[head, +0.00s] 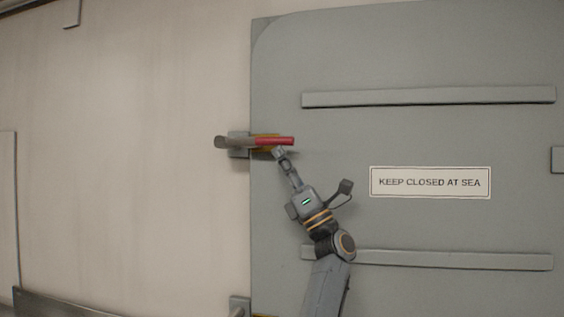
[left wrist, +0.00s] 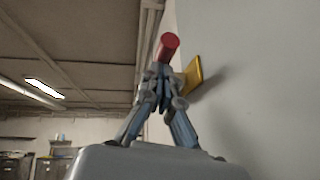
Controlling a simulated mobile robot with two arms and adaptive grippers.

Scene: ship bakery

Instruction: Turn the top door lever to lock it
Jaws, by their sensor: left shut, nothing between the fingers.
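The top door lever (head: 274,141) has a red handle and lies roughly horizontal across the left edge of the grey door (head: 420,45). Its grey left end (head: 222,142) reaches past the door edge over a bracket on the frame. A yellow wedge lies behind the lever; it also shows in the left wrist view (left wrist: 193,76). My left gripper (head: 279,153) is shut and empty, its fingertips just below the red handle. In the left wrist view the red handle end (left wrist: 169,46) is just beyond the fingertips; whether they touch it I cannot tell. My right gripper is not in view.
A sign (head: 430,182) reading "KEEP CLOSED AT SEA" is on the door, between an upper bar (head: 430,97) and a lower bar (head: 460,260). Another bracket (head: 239,306) shows at the bottom of the door edge.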

